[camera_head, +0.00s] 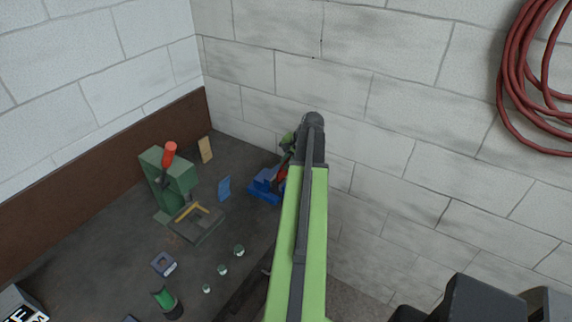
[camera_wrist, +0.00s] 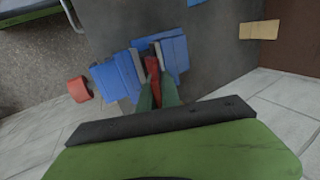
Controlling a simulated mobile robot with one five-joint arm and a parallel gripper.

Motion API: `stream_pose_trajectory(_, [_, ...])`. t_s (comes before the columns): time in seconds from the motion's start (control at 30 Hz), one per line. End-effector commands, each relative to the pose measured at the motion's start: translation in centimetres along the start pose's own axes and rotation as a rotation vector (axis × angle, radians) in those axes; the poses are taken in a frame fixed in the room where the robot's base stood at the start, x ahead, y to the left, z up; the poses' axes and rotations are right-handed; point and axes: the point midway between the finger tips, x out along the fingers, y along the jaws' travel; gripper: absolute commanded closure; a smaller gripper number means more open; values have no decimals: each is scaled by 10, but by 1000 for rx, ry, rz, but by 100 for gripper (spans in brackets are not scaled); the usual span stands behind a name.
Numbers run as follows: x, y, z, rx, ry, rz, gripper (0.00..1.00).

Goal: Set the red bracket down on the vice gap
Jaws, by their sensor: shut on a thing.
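The red bracket (camera_wrist: 152,72) is between the fingertips of my gripper (camera_wrist: 157,92) in the wrist view. My gripper is shut on it. The blue vice (camera_wrist: 108,82) lies right beneath and around the bracket, with grey jaw faces on either side of its gap. The bracket appears over the gap; I cannot tell whether it touches the vice. In the head view the vice (camera_head: 264,187) stands at the bench's right edge, and a bit of the red bracket (camera_head: 281,174) shows beside it. My arm hides much of the gripper and the vice's right side there.
A block wall stands close behind. A red hose (camera_head: 510,90) hangs right.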

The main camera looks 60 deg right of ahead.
Motion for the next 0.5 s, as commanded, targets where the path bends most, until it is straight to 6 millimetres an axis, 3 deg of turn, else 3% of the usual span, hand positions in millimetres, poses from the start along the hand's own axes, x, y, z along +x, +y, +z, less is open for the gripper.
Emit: stream_pose_trajectory(0.5, [8,4,0,1,0,0,100])
